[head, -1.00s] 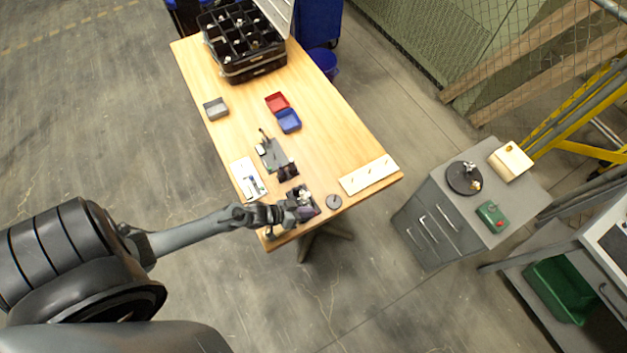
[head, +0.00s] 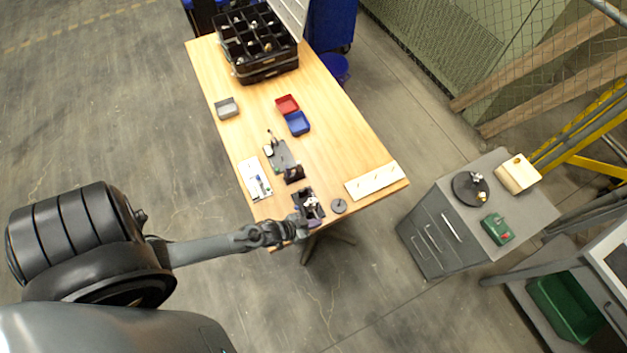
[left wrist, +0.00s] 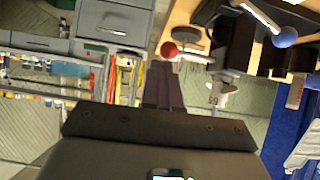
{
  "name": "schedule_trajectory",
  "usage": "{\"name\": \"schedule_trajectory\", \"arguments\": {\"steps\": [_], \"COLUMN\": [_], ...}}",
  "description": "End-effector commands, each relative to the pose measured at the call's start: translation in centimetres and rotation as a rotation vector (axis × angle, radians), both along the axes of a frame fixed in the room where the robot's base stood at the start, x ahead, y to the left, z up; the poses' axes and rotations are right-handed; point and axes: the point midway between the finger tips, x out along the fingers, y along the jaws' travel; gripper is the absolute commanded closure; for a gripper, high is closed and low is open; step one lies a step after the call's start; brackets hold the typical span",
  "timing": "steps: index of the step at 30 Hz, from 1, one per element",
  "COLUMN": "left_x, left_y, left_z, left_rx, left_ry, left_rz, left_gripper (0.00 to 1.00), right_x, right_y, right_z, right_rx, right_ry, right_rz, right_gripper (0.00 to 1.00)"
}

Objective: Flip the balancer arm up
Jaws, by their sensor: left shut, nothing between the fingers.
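My left gripper (head: 303,224) is shut and empty at the table's near edge, beside a small dark tray-like fixture (head: 309,205) holding small pale parts. In the left wrist view, the shut fingers (left wrist: 164,90) point toward a pale rod with a red ball (left wrist: 168,50) on its end. Another pale rod with a blue ball (left wrist: 285,38) shows to the right there, by dark blocks. These look like the balancer's parts, but I cannot tell which is the arm or how the pieces join. In the head view the balancer is too small to make out. My right gripper is not in view.
The wooden table (head: 340,150) carries a grey disc (head: 339,206), a white board (head: 373,182), a red bin (head: 287,104), a blue bin (head: 297,123) and a black compartment case (head: 258,45). A grey drawer cabinet (head: 425,238) stands to the right. The table's middle is mostly clear.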

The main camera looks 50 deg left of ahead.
Motion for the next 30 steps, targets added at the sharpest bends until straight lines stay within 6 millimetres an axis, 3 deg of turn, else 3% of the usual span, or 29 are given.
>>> {"name": "schedule_trajectory", "arguments": {"steps": [30], "left_x": [-0.29], "left_y": [-0.30], "left_z": [-0.87], "left_rx": [0.000], "left_ry": [0.008], "left_rz": [0.000], "left_gripper": [1.00], "right_x": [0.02], "right_y": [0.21], "right_z": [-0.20], "right_rx": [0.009], "right_ry": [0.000], "right_rz": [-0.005], "right_gripper": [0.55]}}
